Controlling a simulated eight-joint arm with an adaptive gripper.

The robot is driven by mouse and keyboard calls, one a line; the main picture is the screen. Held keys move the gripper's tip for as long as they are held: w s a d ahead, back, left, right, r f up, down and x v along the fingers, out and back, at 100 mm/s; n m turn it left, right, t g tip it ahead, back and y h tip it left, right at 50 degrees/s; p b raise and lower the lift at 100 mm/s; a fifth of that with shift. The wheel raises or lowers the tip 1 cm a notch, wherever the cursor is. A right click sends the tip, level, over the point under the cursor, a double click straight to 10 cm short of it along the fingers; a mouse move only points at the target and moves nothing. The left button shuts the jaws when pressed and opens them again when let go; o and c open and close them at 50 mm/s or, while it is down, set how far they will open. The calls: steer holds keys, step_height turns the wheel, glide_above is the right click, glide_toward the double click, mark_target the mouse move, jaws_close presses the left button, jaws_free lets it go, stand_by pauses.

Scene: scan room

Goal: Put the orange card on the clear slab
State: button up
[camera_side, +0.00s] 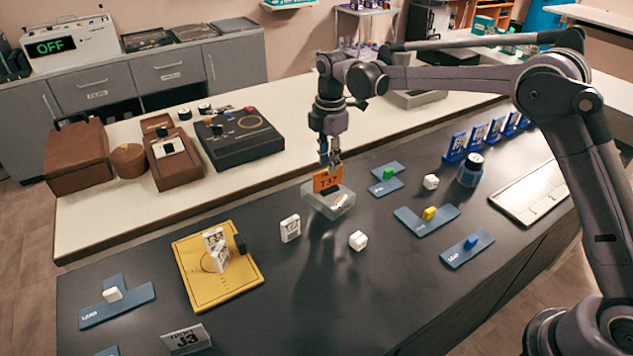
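The orange card (327,179), marked with dark characters, is upright over the back part of the clear slab (319,203). Its lower edge meets the slab in the picture; I cannot tell whether it rests on it or hangs just above. My gripper (330,164) points straight down with its fingers at the card's top edge, and looks shut on it. The slab is a pale see-through block on the dark table, with a small light-coloured piece near its right side.
A white card (290,228) and a white cube (358,240) stand close in front of the slab. A yellow board (200,290) with a white card lies left. Blue plates with coloured blocks, a dark jar (470,170) and several blue card holders are on the right.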

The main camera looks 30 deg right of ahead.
step_height(320, 180, up, 6)
steer(key=shift+f, duration=0.1)
steer(key=shift+s+d+r, duration=0.1)
steer(key=shift+r, duration=0.2)
steer(key=s+d+r+m+t, duration=0.2)
steer(key=s+d+r+m, duration=0.15)
steer(key=s, duration=0.35)
steer(key=s+d+r+m+t, duration=0.1)
steer(key=s+d+r+m, duration=0.15)
steer(key=s+m, duration=0.3)
steer(key=s+d+f+m+t, duration=0.1)
steer(key=s+m, duration=0.3)
steer(key=s, duration=0.4)
steer(key=s+d+f+m+t, duration=0.2)
steer(key=s+f+m+t, duration=0.1)
steer(key=s, duration=0.5)
steer(key=shift+f+m, duration=0.8)
steer(key=shift+m, duration=0.2)
